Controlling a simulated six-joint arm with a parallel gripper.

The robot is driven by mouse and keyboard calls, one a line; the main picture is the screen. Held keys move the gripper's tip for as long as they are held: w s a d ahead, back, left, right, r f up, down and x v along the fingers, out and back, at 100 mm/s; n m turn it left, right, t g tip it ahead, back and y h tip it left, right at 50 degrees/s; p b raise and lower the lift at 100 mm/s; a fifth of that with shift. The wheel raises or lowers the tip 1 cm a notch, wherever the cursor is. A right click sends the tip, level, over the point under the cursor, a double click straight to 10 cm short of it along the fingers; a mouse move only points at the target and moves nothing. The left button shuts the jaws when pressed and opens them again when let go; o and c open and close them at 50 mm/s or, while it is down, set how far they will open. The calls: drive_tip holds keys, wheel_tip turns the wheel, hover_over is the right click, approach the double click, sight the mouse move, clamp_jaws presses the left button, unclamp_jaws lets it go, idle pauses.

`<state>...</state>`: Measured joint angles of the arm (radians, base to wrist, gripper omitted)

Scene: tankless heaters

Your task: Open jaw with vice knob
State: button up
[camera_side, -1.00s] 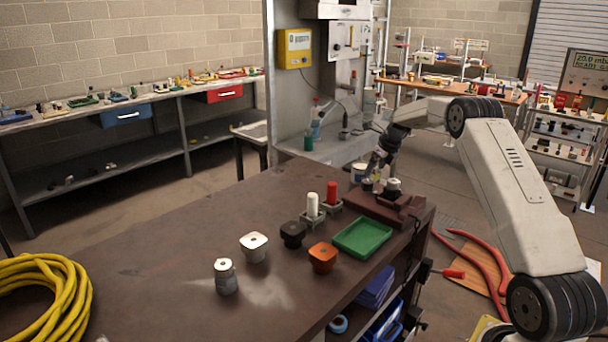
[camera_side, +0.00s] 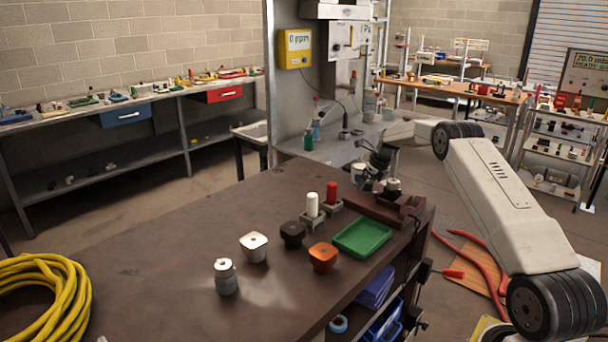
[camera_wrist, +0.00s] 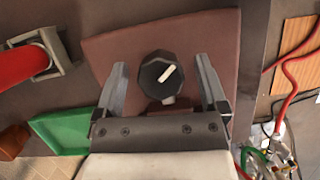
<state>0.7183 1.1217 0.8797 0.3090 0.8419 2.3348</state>
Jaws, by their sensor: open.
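In the wrist view a dark, many-sided knob (camera_wrist: 158,79) with a white pointer mark sits over a brown vice-like block (camera_wrist: 212,40). My gripper (camera_wrist: 161,66) is open, with one grey finger on each side of the knob. Gaps show between the knob and both fingers, so it is not gripped. In the side view the brown block (camera_side: 402,212) stands at the bench's far right corner. My gripper (camera_side: 380,160) is just above it there, small and partly merged with dark parts. The jaw opening itself is not clear in either view.
A green tray (camera_side: 362,238) lies beside the block. Red (camera_side: 332,192) and white (camera_side: 312,205) cylinders stand in holders near it. Orange (camera_side: 322,258), black (camera_side: 293,234) and white (camera_side: 254,247) pieces sit nearby. The bench's left part is mostly clear, with a yellow hose coil (camera_side: 45,300).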

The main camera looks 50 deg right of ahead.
clamp_jaws()
drive_tip(key=shift+n, duration=0.6)
drive_tip(key=n+y, duration=0.1)
drive_tip(key=n, duration=0.1)
drive_tip(key=shift+n, duration=0.3)
drive_tip(key=shift+n+g+y, duration=0.3)
drive_tip(key=shift+n+y, duration=0.5)
drive_tip(key=shift+n, duration=1.2)
unclamp_jaws()
